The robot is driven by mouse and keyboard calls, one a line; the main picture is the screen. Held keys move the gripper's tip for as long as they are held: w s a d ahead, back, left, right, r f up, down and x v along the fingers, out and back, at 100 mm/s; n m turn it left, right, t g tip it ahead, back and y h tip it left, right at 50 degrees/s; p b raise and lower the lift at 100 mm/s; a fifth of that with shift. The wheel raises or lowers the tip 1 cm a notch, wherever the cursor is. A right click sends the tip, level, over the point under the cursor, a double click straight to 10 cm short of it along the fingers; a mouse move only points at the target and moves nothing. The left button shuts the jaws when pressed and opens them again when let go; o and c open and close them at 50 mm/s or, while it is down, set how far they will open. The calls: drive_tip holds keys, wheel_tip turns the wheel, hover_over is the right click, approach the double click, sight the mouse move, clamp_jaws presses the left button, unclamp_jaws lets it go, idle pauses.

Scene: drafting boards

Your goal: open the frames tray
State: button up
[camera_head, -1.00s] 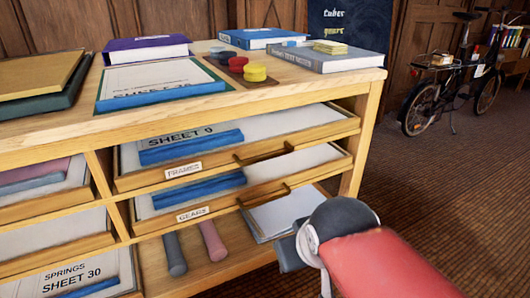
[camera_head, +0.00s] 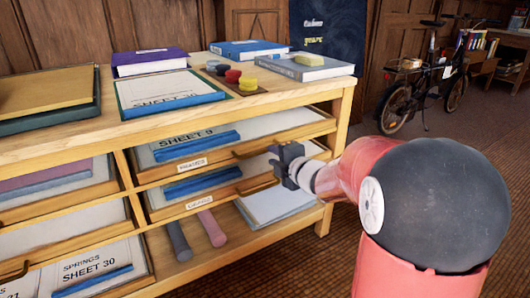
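The frames tray (camera_head: 218,158) is the upper tray in the right bay of a wooden cabinet. It holds white sheets with a blue strip marked SHEET 9, and its front has a FRAMES label (camera_head: 193,164). Its bar handle (camera_head: 250,152) is on the right part of the front. My gripper (camera_head: 277,164) is dark grey and points left at the cabinet front, close to the right end of that handle and above the gears tray handle (camera_head: 259,186). Its fingers are small and partly hidden, so contact and opening cannot be told.
The gears tray (camera_head: 225,193) lies directly below. Rolls and papers (camera_head: 275,205) lie on the bottom shelf. Books, sheets and coloured discs (camera_head: 233,76) sit on the cabinet top (camera_head: 200,113). A bicycle (camera_head: 420,95) stands at the right rear; the floor between is clear.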

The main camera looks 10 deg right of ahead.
sight(264, 151)
drive_tip(key=x, duration=0.6)
drive_tip(key=shift+c, duration=0.5)
clamp_jaws()
